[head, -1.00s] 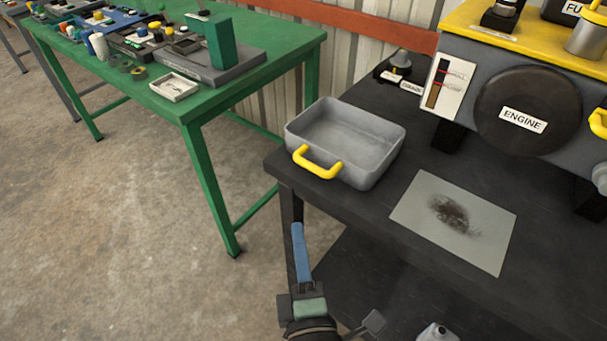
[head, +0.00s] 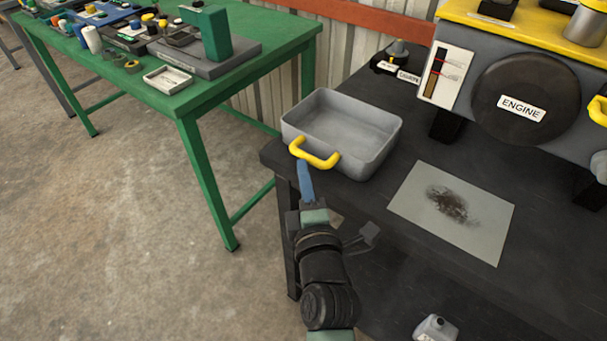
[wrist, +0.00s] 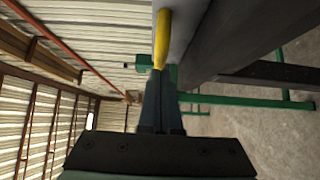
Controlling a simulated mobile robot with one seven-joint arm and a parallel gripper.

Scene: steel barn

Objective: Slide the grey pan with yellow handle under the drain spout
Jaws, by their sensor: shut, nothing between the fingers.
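The grey pan (head: 375,146) with a yellow handle (head: 314,154) sits on the left front corner of the dark bench, its handle facing the front edge. My gripper (head: 303,166) is at the pan's front, its blue fingertips just below the left part of the handle. The fingers are shut with nothing between them. In the wrist view the fingers (wrist: 160,85) point at the yellow handle (wrist: 162,38), which shows just past the tips. I cannot tell whether they touch it. The drain spout cannot be made out in these frames.
A stained grey sheet (head: 425,207) lies on the dark bench (head: 375,220) right of the pan. The engine block (head: 470,50) stands behind it. A small labelled device (head: 397,62) is at the back. A green table (head: 190,108) with parts stands left.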

